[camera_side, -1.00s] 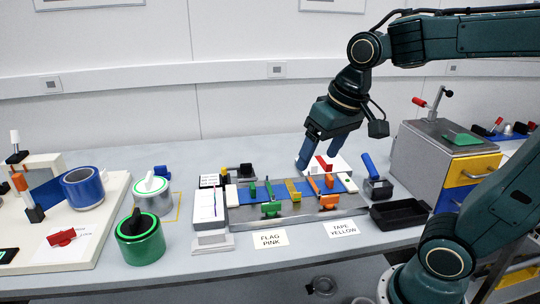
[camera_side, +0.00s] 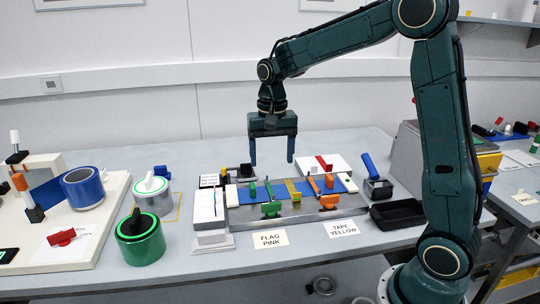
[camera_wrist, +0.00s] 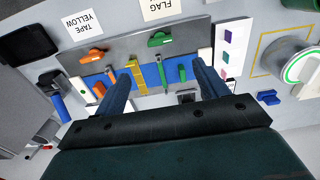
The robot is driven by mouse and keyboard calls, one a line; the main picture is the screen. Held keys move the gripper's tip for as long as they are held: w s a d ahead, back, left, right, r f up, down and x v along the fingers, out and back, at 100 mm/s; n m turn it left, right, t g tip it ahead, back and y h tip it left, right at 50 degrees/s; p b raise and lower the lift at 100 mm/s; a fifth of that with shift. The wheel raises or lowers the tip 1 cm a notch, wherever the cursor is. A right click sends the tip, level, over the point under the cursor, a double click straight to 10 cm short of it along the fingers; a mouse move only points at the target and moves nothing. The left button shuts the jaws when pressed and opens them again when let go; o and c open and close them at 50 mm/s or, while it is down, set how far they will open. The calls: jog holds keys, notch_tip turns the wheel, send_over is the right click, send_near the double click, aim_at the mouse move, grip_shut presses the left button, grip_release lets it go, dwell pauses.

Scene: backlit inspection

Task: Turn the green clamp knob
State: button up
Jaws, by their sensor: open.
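The green clamp knob (camera_side: 271,209) sits at the front edge of the grey fixture plate (camera_side: 240,214), left of an orange clamp knob (camera_side: 329,201). It also shows in the wrist view (camera_wrist: 160,39), with the orange knob (camera_wrist: 92,56) to its left there. My gripper (camera_side: 272,163) points down with its two blue fingers apart and nothing between them. It is above and behind the fixture, clear of the green knob. In the wrist view the fingers (camera_wrist: 160,80) frame the blue strip (camera_wrist: 150,75) on the fixture.
Paper labels (camera_side: 270,239) lie in front.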

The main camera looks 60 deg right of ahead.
aim_at(271, 203)
jog(key=shift+w+d+f, duration=0.1)
jog(key=shift+w+f, duration=0.05)
jog(key=shift+f, duration=0.1)
notch_tip(271, 203, down, 14)
jog(key=shift+r, duration=0.2)
dwell(0.6)
jog(key=c, duration=1)
